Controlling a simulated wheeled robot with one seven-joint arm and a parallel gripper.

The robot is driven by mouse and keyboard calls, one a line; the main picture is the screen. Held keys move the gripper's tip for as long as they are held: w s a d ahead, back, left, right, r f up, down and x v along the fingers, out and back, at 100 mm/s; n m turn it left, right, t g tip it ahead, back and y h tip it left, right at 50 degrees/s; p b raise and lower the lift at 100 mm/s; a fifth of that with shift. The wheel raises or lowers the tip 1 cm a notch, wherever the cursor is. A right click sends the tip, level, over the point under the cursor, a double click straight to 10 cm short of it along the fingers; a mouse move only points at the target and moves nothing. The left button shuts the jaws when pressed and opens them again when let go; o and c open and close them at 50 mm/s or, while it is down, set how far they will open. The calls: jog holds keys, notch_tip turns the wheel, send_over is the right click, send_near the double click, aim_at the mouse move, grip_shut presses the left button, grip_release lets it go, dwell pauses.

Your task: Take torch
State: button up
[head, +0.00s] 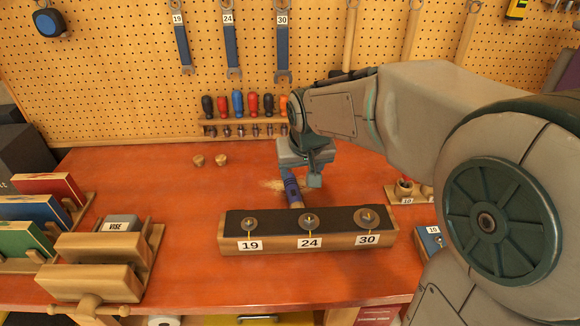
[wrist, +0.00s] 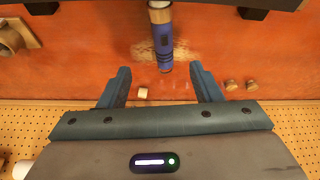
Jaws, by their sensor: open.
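The torch (head: 291,188) is blue with a pale wood-coloured end. It lies on the red-orange bench behind the dark strip of the numbered block. In the wrist view the torch (wrist: 163,42) points down the picture, its dark blue end between and just beyond my fingertips. My gripper (head: 312,178) is above the bench at the torch's far end, pointing down. In the wrist view my gripper (wrist: 160,70) is open, a finger on each side of the torch's line, with nothing held. The head view hides part of the torch's far end behind the gripper.
The block (head: 309,240) marked 19, 24, 30 stands just in front of the torch. A wooden vise (head: 92,264) and coloured boxes (head: 32,214) are at left. Two small wooden knobs (head: 221,160) lie behind. A screwdriver rack (head: 243,125) lines the pegboard.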

send_over(294, 191)
jog(key=s, duration=0.2)
notch_tip(294, 191, down, 7)
jog(key=shift+s+a+r, duration=0.1)
jog(key=shift+x, duration=3.2)
jog(key=shift+s+d, duration=0.1)
jog(key=shift+d, duration=0.1)
jog(key=c, duration=1.2)
